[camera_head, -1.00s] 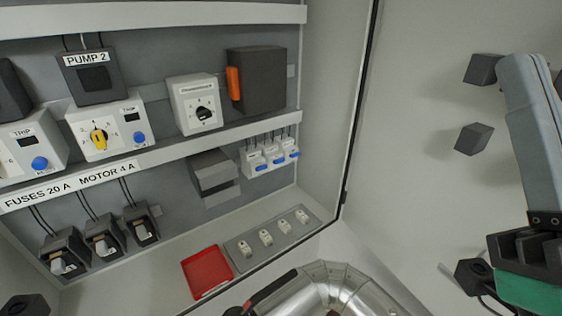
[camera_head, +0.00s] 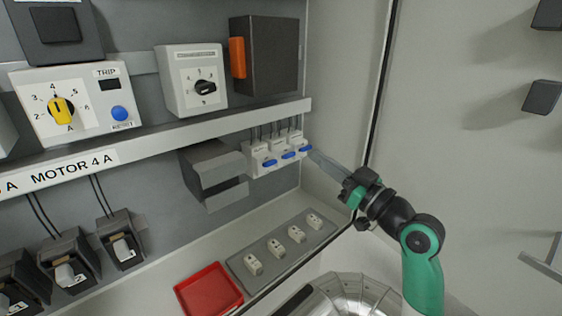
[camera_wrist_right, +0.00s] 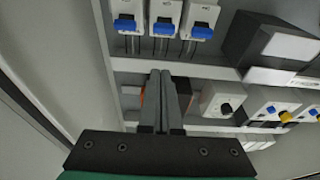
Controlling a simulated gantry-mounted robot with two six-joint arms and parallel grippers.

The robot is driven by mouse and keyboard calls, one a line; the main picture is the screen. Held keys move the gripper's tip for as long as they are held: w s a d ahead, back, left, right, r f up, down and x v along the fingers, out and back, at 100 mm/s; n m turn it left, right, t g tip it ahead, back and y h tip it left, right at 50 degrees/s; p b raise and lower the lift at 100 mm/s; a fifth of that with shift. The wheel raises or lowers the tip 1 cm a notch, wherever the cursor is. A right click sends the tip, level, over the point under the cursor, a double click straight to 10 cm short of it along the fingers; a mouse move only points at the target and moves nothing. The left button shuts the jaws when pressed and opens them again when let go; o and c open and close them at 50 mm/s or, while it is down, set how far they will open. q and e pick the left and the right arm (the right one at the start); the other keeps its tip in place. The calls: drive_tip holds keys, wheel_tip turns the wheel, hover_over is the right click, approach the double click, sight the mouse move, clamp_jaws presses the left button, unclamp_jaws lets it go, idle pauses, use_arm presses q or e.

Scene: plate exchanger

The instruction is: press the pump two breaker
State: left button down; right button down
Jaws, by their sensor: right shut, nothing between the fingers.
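Three white breakers with blue levers stand in a row under the cable duct: the left one (camera_head: 259,158), the middle one (camera_head: 281,151) and the right one (camera_head: 299,143). Their labels are too small to read, so I cannot tell which is pump two. All three also show at the top of the right wrist view, the middle one near the centre (camera_wrist_right: 164,12). My right gripper (camera_head: 313,155) is shut and empty, its tip just right of the right breaker's lever; contact is unclear. Its closed fingers (camera_wrist_right: 162,76) also show in the wrist view. My left gripper is out of view.
A dark box with an orange handle (camera_head: 237,58) sits above the breakers, beside a rotary switch (camera_head: 192,82). A grey terminal box (camera_head: 211,172) is to their left. A red tray (camera_head: 209,291) and a grey strip with small switches (camera_head: 240,265) lie below.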

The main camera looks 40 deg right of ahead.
drive_tip(key=shift+r, duration=0.1)
wheel_tip(320, 180, up, 2)
drive_tip(key=p, duration=0.2)
hover_over(291, 156)
drive_tip(key=shift+r, duration=0.15)
drive_tip(key=f, duration=0.1)
drive_tip(key=s+f+p, duration=0.1)
drive_tip(key=f, duration=0.1)
drive_tip(key=shift+d, duration=0.1)
drive_tip(key=shift+s+f, duration=0.15)
drive_tip(key=shift+f, duration=0.25)
